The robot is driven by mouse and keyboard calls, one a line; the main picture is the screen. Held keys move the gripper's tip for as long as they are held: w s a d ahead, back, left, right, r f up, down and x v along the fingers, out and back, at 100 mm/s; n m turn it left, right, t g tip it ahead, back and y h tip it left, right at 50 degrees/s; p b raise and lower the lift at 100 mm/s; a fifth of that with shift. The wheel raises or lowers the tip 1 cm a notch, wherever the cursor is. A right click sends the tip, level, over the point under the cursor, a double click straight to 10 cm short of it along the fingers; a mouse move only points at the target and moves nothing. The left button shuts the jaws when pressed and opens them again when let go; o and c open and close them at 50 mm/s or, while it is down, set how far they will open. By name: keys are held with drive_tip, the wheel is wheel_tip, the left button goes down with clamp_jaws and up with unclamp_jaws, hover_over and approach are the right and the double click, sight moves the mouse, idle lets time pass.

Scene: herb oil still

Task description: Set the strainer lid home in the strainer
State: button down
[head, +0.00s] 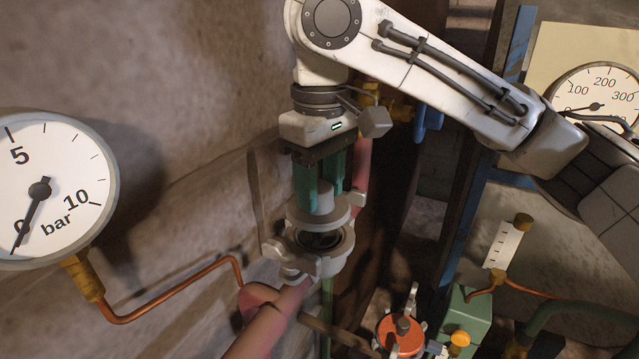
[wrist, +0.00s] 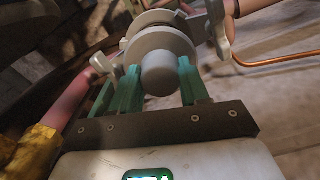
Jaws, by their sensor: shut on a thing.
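My gripper (head: 320,190) points down, its two teal fingers shut on the knob of the grey strainer lid (head: 334,215). In the wrist view the fingers (wrist: 158,85) stand on both sides of the round knob, with the lid's disc (wrist: 160,42) beyond. The strainer (head: 334,264) is a grey round body on a pink pipe, with its dark mouth partly showing under the lid. The lid hangs just above the mouth, apart from it and roughly level in the head view. In the wrist view the lid hides much of the strainer (wrist: 148,18).
Wing-shaped clamps (wrist: 217,28) stick out at the strainer's sides. A pressure gauge (head: 45,188) with a copper tube is on the left wall. A pink pipe (head: 270,325) runs below the strainer. A red valve-like part (head: 400,335) stands lower right.

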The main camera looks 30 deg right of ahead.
sight(321, 206)
wheel_tip(321, 206, down, 2)
drive_tip(key=shift+b, duration=0.85)
drive_tip(key=shift+f, duration=0.85)
drive_tip(key=shift+c, duration=2.4)
unclamp_jaws()
